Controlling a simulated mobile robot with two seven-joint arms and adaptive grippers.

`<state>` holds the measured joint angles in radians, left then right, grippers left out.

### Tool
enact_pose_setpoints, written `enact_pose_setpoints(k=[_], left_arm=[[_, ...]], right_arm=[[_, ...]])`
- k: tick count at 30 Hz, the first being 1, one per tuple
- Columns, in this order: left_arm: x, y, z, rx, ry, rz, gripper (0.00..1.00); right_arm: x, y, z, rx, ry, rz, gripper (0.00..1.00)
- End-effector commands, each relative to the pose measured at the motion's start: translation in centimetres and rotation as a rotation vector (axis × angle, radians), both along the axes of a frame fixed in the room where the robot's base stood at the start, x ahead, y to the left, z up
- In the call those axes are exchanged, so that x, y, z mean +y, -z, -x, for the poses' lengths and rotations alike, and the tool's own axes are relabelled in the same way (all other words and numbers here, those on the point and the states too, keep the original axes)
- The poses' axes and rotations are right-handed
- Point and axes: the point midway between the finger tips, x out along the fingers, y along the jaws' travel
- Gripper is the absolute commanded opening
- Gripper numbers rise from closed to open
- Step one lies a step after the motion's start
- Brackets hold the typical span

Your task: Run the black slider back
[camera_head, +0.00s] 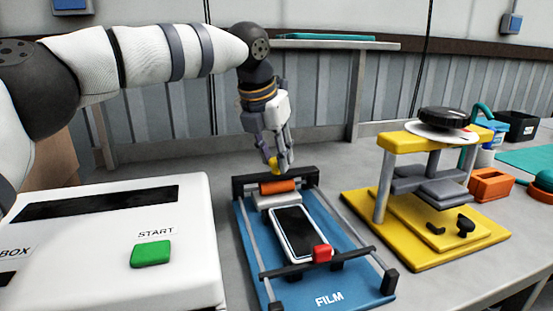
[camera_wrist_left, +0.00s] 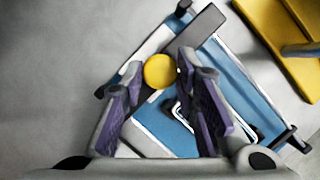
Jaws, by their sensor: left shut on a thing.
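The blue film jig (camera_head: 255,262) lies on the table, marked FILM, with two grey rails along its sides. A black slider bar (camera_head: 243,187) spans the rails at the far end, with an orange roller (camera_head: 279,187) just in front. A yellow knob (camera_head: 273,163) sits above the bar; it also shows in the left wrist view (camera_wrist_left: 159,71). My left gripper (camera_head: 278,160) points down at that end and is shut on the knob, its purple pads on either side. The knob's joint with the bar is hidden. My right gripper is not in view.
A phone (camera_head: 298,234) lies on the jig, with a red knob (camera_head: 322,253) at its near end. A white box (camera_head: 110,245) with a green START button (camera_head: 151,254) stands left. A yellow press stand (camera_head: 425,235) stands right. A shelf (camera_head: 330,46) is behind.

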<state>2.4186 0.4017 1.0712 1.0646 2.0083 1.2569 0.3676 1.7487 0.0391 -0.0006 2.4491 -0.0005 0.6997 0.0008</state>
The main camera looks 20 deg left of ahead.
Motion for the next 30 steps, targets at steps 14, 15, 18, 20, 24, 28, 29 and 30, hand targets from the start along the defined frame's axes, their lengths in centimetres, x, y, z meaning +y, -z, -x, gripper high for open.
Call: enact_pose_setpoints(k=[14, 15, 18, 20, 24, 28, 29, 30], left_arm=[[0.2, 0.0, -0.1, -0.003, -0.004, -0.002, 0.47], [0.2, -0.2, -0.1, -0.004, -0.004, -0.002, 0.47], [0.3, -1.4, 0.4, -0.006, -0.004, -0.001, 0.47], [0.4, -2.7, 0.9, -0.008, -0.005, -0.001, 0.47], [0.7, -6.4, 2.4, -0.009, -0.005, 0.001, 0.47], [0.9, -9.1, 3.5, -0.007, -0.005, -0.001, 0.47], [1.0, -9.6, 3.7, -0.006, -0.005, -0.001, 0.47], [1.0, -10.1, 3.9, -0.006, -0.005, -0.001, 0.47]], right_arm=[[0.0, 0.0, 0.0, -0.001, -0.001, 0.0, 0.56], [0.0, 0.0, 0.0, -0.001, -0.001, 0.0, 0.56], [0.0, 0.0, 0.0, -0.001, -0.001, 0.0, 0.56], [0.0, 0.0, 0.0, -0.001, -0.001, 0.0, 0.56], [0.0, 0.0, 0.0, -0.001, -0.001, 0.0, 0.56], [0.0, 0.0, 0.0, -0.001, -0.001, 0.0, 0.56], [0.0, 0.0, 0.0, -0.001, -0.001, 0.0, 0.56], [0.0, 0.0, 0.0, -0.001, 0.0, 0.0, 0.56]])
